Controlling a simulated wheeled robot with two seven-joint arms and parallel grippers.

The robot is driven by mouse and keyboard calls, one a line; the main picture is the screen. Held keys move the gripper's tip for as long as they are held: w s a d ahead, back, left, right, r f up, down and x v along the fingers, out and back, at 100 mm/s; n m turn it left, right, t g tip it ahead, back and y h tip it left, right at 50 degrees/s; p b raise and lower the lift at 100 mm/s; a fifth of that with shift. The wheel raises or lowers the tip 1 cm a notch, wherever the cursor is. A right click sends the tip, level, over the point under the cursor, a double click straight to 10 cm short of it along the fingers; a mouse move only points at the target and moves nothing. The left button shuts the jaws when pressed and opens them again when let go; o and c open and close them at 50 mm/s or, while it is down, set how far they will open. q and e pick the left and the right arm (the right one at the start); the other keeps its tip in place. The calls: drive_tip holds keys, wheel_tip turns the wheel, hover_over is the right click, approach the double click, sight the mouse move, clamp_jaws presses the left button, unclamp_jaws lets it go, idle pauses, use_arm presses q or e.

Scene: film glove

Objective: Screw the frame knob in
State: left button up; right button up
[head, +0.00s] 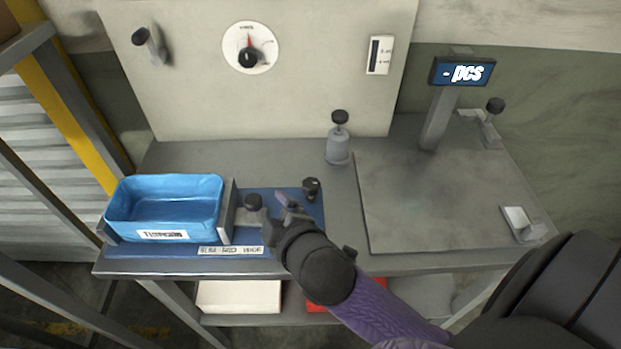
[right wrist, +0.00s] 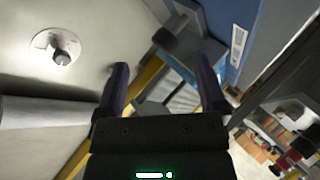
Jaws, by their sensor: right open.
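A blue bin (head: 165,205) sits at the left of the bench, held beside a grey upright frame plate (head: 229,210). A round black knob (head: 253,202) sticks out to the right of this plate. In the right wrist view a black knob (right wrist: 168,40), seemingly the same one, lies beyond and between the fingers. My right gripper (head: 278,205) is just right of the knob, over the blue mat. It also shows in the right wrist view (right wrist: 163,88), fingers apart with nothing between them. The wrist hides part of the mat. My left gripper is not in view.
Another black knob (head: 312,186) stands close behind my right gripper. A grey post with a black top (head: 338,145) stands farther back. A bare grey plate (head: 425,205) lies on the right, with a display (head: 462,72) behind it. A panel (head: 330,60) closes the back.

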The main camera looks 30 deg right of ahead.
drive_tip(key=w+a+r+n+t+y, duration=0.35)
drive_tip(key=w+r+n+t, duration=0.2)
drive_tip(key=r+n, duration=0.25)
drive_tip(key=a+r+n+g+y, duration=0.1)
drive_tip(key=a+r+n+y, duration=0.4)
drive_tip(key=n, duration=0.4)
drive_tip(key=a+r+n+g+y, duration=0.1)
drive_tip(key=a+r+n+y, duration=0.15)
drive_tip(key=n+y, duration=0.5)
drive_tip(key=n+g+h, duration=1.5)
drive_tip(key=n+g, duration=0.1)
drive_tip(key=n, duration=1.5)
hover_over(311, 183)
wheel_tip(311, 183, down, 8)
drive_tip(key=f, duration=0.1)
wheel_tip(311, 183, down, 9)
drive_tip(key=shift+f+b, duration=0.1)
drive_tip(key=shift+b, duration=0.6)
